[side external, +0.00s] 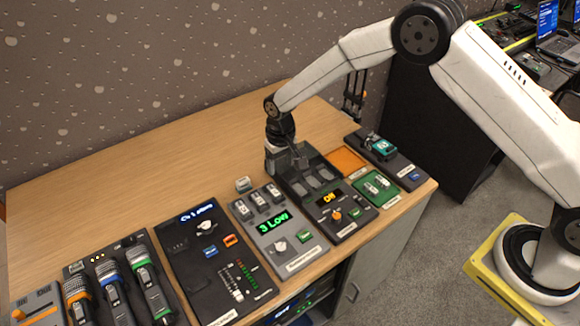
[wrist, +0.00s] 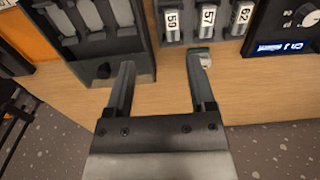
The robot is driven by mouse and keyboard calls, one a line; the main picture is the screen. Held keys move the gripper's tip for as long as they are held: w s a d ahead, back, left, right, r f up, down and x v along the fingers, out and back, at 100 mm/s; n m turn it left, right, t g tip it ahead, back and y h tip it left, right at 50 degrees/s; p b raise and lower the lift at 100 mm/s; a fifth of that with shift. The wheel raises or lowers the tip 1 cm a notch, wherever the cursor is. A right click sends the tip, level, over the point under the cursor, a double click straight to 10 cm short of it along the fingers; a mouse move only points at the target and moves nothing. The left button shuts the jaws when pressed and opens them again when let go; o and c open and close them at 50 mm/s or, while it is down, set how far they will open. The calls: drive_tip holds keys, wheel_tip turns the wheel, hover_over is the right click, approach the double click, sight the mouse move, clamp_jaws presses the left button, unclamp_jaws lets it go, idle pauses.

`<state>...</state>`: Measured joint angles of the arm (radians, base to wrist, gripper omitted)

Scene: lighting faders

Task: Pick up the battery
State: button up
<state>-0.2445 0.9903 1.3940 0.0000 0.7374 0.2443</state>
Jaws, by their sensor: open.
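A small loose grey and white block, which looks like the battery (side external: 243,184), lies on the wooden desk behind the grey panel reading "3 Low" (side external: 271,222). A small pale object shows at the right fingertip in the wrist view (wrist: 206,60), partly covered by that finger; it is probably the same block. My gripper (side external: 282,163) is low over the back of the dark fader panel, right of the block. In the wrist view my gripper (wrist: 163,75) has its fingers apart with only desk and panel edges between them. It holds nothing.
The dark fader panel (wrist: 98,50) and the grey panel holding numbered blocks (wrist: 208,20) stand close to the fingers. An orange tray (side external: 349,162) and a green panel (side external: 375,189) lie to the right. The back left of the desk (side external: 130,180) is clear.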

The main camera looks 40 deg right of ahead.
sight(275, 192)
drive_tip(key=shift+w+a+f, duration=0.25)
drive_tip(key=shift+a+f, duration=0.2)
drive_tip(key=shift+f, duration=0.15)
drive_tip(key=shift+w+a+f, duration=0.25)
drive_tip(key=shift+a+f, duration=0.15)
drive_tip(key=shift+f, duration=0.2)
drive_tip(key=shift+f, duration=0.1)
drive_tip(key=shift+f, duration=1.2)
drive_tip(key=shift+s+f, duration=0.1)
drive_tip(key=shift+f, duration=2.45)
clamp_jaws()
